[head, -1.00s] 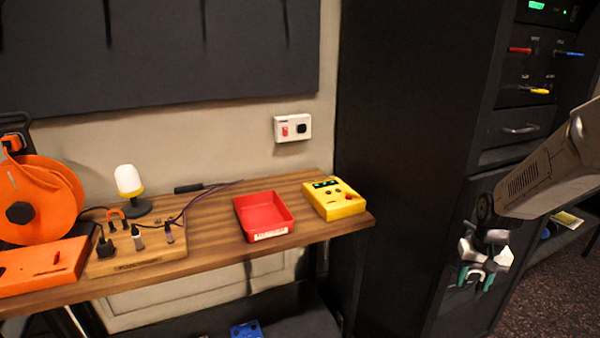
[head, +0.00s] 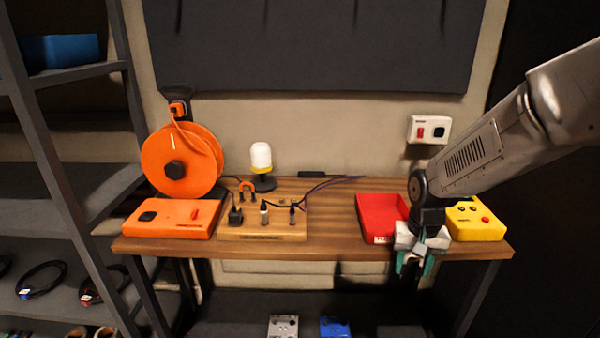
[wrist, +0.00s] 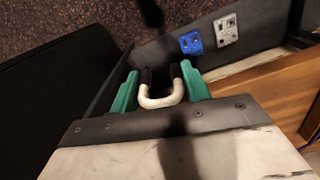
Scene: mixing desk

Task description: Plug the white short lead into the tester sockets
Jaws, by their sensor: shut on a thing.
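The white short lead (wrist: 161,101) is a small U-shaped loop with dark plug ends. In the wrist view it sits between the green fingers of my gripper (wrist: 161,88), which is shut on it. In the head view my gripper (head: 415,265) hangs at the bench's front edge, between the red tray and the yellow tester. The yellow tester (head: 485,228) stands at the right end of the bench, with a red knob and dark round spots on top. My arm hides its left part.
The red tray (head: 378,219) is left of my gripper. A wooden plug board (head: 270,234), orange box (head: 170,222), cable reel (head: 165,150) and lamp (head: 261,158) stand farther left on the bench (head: 335,225). Two pedals, blue (head: 335,327) and grey (head: 284,326), lie below.

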